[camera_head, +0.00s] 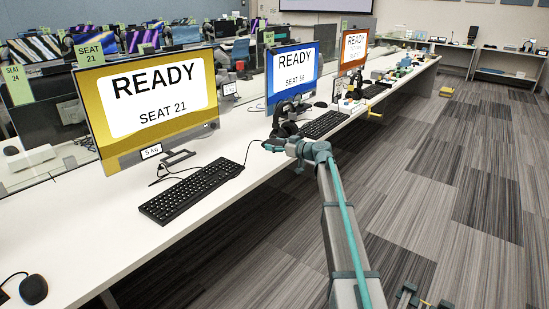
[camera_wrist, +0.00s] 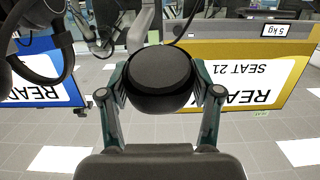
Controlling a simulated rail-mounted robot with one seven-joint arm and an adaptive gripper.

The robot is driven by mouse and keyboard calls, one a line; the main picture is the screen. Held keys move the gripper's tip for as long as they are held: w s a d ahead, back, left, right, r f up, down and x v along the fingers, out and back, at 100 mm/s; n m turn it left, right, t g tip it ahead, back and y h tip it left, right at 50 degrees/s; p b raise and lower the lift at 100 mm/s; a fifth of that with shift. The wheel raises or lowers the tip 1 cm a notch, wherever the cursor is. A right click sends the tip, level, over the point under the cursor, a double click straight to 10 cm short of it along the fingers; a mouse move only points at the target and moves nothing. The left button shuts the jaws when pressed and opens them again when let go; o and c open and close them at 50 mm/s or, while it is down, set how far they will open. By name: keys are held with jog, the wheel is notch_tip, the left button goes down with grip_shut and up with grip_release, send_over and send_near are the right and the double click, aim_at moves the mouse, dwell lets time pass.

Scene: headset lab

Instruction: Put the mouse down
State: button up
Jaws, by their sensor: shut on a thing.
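The mouse (camera_wrist: 160,72) is black and rounded, with a cable running up from it in the wrist view. My gripper (camera_wrist: 161,88) is shut on its two sides. In the head view my gripper (camera_head: 274,145) is at the desk's front edge, right of the Seat 21 keyboard (camera_head: 188,190) and just in front of a black headset (camera_head: 285,122). The mouse is too small or hidden there to make out. A thin cable rises from beside the keyboard toward my gripper. I cannot tell whether the mouse touches the desk.
The white desk (camera_head: 95,240) has clear surface in front of the yellow Seat 21 monitor (camera_head: 150,95). A blue monitor (camera_head: 292,75) and another keyboard (camera_head: 324,124) stand farther along. Another black mouse (camera_head: 33,289) lies at the lower left. Grey carpet lies to the right.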

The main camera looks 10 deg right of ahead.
aim_at(275, 159)
jog(key=w+f, duration=0.2)
jog(key=w, duration=0.1)
jog(key=w+d+f, duration=0.1)
jog(key=w+f, duration=0.1)
jog(key=w, duration=0.1)
jog(key=w+f, duration=0.2)
jog(key=w, duration=0.1)
jog(key=shift+w+d, duration=0.15)
jog(key=shift+w, duration=0.15)
jog(key=shift+w+f, duration=0.6)
jog(key=shift+f, duration=0.3)
jog(key=shift+w+d+f+b, duration=0.1)
jog(key=shift+w+f+b, duration=0.1)
jog(key=shift+f, duration=0.75)
jog(key=shift+w+d+f+b, duration=0.1)
jog(key=shift+w+f+b, duration=0.1)
jog(key=shift+f, duration=0.7)
jog(key=shift+f+b, duration=0.2)
jog(key=shift+b, duration=0.1)
jog(key=o, duration=1.2)
jog(key=shift+r+p, duration=0.2)
jog(key=shift+p, duration=0.85)
